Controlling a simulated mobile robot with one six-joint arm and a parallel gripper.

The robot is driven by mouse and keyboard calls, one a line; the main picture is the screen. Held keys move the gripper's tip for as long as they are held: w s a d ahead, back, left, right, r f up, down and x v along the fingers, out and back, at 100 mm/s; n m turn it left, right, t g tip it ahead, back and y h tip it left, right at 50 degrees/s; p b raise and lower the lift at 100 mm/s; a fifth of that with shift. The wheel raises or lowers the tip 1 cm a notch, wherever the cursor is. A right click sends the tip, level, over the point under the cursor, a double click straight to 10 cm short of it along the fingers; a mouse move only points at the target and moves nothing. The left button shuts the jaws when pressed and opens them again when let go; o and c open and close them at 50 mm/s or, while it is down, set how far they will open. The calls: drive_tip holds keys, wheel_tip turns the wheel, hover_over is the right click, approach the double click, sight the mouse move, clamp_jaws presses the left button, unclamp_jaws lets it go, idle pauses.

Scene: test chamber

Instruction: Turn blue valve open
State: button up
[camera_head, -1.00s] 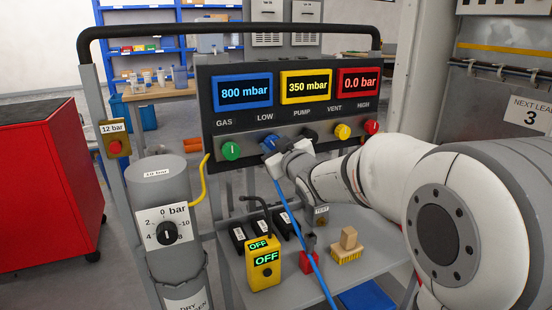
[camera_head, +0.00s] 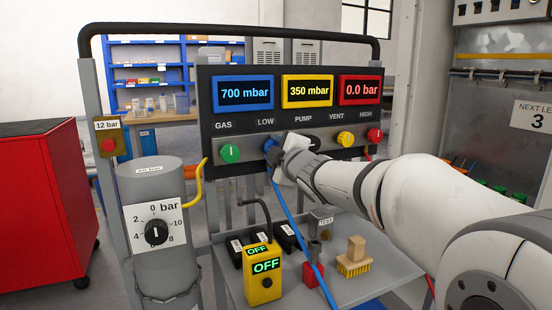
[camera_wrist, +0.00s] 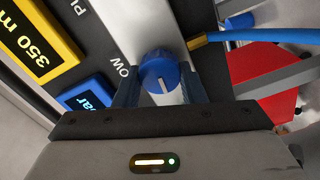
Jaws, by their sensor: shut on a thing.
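The blue valve (camera_head: 270,146) is a round knob under the LOW label on the grey strip of the panel. In the wrist view the blue valve (camera_wrist: 157,70) sits between the two fingers, with a white pointer mark on its face. My gripper (camera_wrist: 159,80) is shut on it, one finger on each side. In the head view my gripper (camera_head: 277,147) reaches the knob from the right and partly covers it. The blue display (camera_head: 243,93) above reads 700 mbar.
A green knob (camera_head: 230,153) is left of the valve; yellow (camera_head: 346,139) and red (camera_head: 375,135) knobs are to the right. A blue hose (camera_head: 291,219) hangs below the gripper. The shelf below holds a yellow OFF box (camera_head: 263,282) and a brush (camera_head: 355,257).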

drive_tip(key=shift+n+b, duration=0.35)
drive_tip(key=shift+n, duration=0.35)
drive_tip(key=o, duration=1)
drive_tip(key=p+v, duration=0.2)
drive_tip(key=v, duration=0.5)
drive_tip(key=shift+s, duration=0.4)
drive_tip(key=shift+d, duration=0.15)
